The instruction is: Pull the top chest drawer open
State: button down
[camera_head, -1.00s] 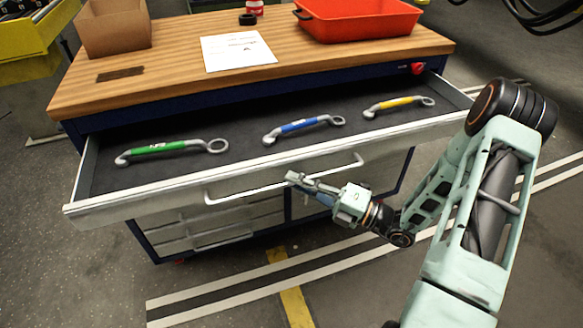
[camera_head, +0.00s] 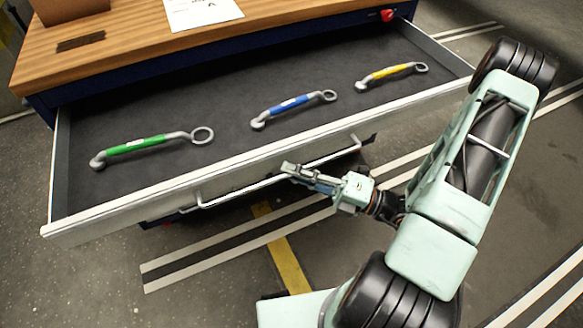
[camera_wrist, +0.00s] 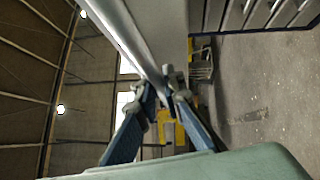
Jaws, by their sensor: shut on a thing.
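The top chest drawer (camera_head: 240,165) is pulled well out, with its dark lined inside showing in the head view. Its long bar handle (camera_head: 235,192) runs along the front face. My gripper (camera_head: 290,169) is shut on the handle, right of the bar's middle. In the wrist view the fingertips (camera_wrist: 168,84) close around the handle bar (camera_wrist: 138,45). Three wrenches lie apart in the drawer: a green one (camera_head: 146,145) at left, a blue one (camera_head: 290,106) in the middle and a yellow one (camera_head: 390,73) at right.
The wooden chest top (camera_head: 130,50) holds a white paper sheet (camera_head: 203,10) and a cardboard box (camera_head: 68,8). A red knob (camera_head: 387,15) is on the chest's right edge. The floor in front is clear, with white and yellow stripes.

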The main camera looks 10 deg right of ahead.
jog(key=c, duration=2)
grip_release()
jog(key=shift+c, duration=0.2)
jog(key=shift+d, duration=0.1)
jog(key=v, duration=1.2)
jog(key=shift+s+r, duration=0.1)
